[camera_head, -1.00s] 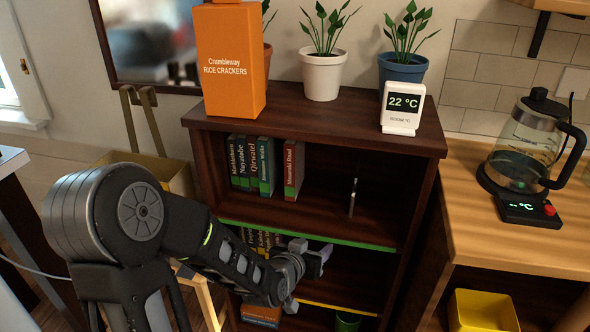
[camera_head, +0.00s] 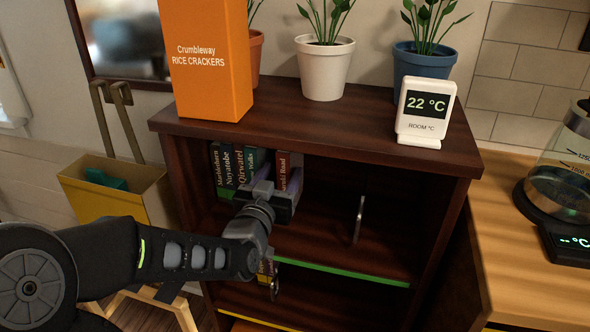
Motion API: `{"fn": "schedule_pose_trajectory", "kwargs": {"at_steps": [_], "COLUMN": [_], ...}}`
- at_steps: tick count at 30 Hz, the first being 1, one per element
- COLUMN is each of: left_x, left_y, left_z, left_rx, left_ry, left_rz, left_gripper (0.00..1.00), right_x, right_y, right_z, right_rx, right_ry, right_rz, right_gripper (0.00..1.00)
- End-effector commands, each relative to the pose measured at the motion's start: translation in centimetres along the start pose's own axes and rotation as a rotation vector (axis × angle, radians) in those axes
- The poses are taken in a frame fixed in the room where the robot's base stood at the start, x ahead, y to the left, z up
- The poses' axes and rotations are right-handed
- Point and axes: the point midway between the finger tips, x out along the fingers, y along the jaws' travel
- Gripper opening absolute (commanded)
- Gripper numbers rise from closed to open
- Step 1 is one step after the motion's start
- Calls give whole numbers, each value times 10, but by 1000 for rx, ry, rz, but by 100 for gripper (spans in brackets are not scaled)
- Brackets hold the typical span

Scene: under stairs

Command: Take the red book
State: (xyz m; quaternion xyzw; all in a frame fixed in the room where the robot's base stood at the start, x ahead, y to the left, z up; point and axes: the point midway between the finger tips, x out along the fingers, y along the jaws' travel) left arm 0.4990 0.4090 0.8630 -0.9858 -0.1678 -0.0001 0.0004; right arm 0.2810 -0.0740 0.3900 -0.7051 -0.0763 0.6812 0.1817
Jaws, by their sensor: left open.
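The red book (camera_head: 295,167) stands upright at the right end of a row of books on the upper shelf. Its spine faces out, and its lower part is hidden behind my left gripper. My left gripper (camera_head: 279,190) is open, in front of the row at the red book's lower spine. I cannot tell whether it touches the book. My right gripper is not in view.
Several green and dark books (camera_head: 227,165) stand to the left of it. A thin upright metal piece (camera_head: 358,218) stands further right on the shelf. The bookcase top (camera_head: 330,125) holds a cracker box (camera_head: 205,62), potted plants and a thermometer (camera_head: 424,112).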

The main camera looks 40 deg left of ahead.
Motion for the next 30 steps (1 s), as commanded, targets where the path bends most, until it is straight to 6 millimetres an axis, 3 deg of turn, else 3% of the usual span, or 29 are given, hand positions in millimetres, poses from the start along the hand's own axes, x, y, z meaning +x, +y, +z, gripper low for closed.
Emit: {"fn": "schedule_pose_trajectory", "kwargs": {"at_steps": [9, 17, 30], "left_x": [1, 25, 36], "left_y": [0, 1, 1], "left_z": [0, 1, 2], "left_rx": [0, 0, 0], "left_ry": [-2, -3, -3], "left_rz": [1, 2, 2], "left_gripper": [55, 55, 55], "right_x": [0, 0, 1], "right_y": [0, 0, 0], "right_z": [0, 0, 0], "right_rx": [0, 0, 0], "right_ry": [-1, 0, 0], "right_rz": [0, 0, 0], "right_gripper": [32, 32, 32]}}
